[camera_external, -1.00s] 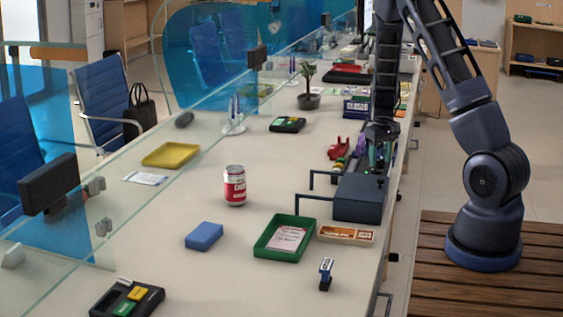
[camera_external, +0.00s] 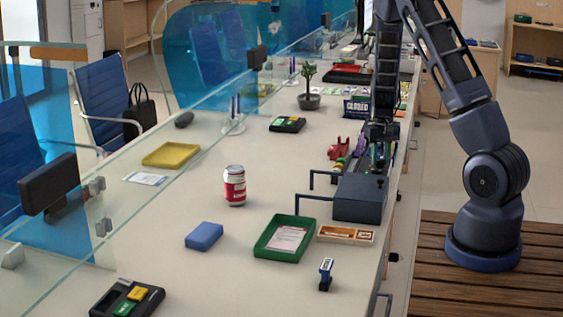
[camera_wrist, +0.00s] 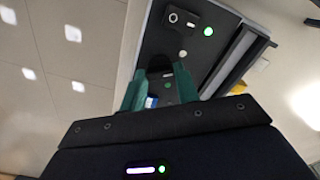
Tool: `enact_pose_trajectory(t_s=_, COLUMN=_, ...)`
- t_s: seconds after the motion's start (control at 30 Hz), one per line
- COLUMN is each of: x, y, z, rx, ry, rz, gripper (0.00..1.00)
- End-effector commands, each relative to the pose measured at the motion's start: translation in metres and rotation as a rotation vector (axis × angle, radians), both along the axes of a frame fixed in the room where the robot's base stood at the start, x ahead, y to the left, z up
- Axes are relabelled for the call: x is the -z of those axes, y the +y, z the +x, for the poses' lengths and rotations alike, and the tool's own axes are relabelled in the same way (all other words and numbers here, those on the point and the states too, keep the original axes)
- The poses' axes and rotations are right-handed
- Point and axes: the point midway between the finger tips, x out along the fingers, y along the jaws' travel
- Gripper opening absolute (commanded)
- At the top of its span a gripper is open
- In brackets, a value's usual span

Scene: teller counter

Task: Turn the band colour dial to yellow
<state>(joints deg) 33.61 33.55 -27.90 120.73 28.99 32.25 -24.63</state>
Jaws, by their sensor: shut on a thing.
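The dark banding machine (camera_external: 359,199) stands at the right edge of the counter. My gripper (camera_external: 378,168) points down at the machine's far side. In the wrist view my gripper (camera_wrist: 160,82) has its green fingers closed around a small dark knob (camera_wrist: 159,66), which looks like the band colour dial. The fingers hide much of the knob, and I cannot read which colour it points to. Small white, green and blue marks show between the fingers. The panel (camera_wrist: 188,18) beyond carries a black rocker switch (camera_wrist: 182,18) and a lit green lamp (camera_wrist: 208,31).
A red tape dispenser (camera_external: 338,149) and coloured rolls stand close left of my gripper. A green tray (camera_external: 262,247), a wooden box (camera_external: 330,238) and a stamp (camera_external: 326,273) lie in front of the machine. A can (camera_external: 235,186) and a blue sponge (camera_external: 204,236) stand on the open counter.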

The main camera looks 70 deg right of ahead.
Motion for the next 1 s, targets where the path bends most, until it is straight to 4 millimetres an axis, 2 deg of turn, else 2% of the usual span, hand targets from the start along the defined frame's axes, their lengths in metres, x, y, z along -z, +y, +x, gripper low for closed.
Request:
enact_pose_trajectory(t_s=0.5, x=0.0001, y=0.0004, z=0.0001, rx=0.414, ry=0.001, rz=0.001, gripper=0.08)
enact_pose_trajectory(t_s=1.0, x=0.0, y=0.0006, z=0.0003, rx=0.559, ry=0.0, rz=0.001, gripper=0.08)
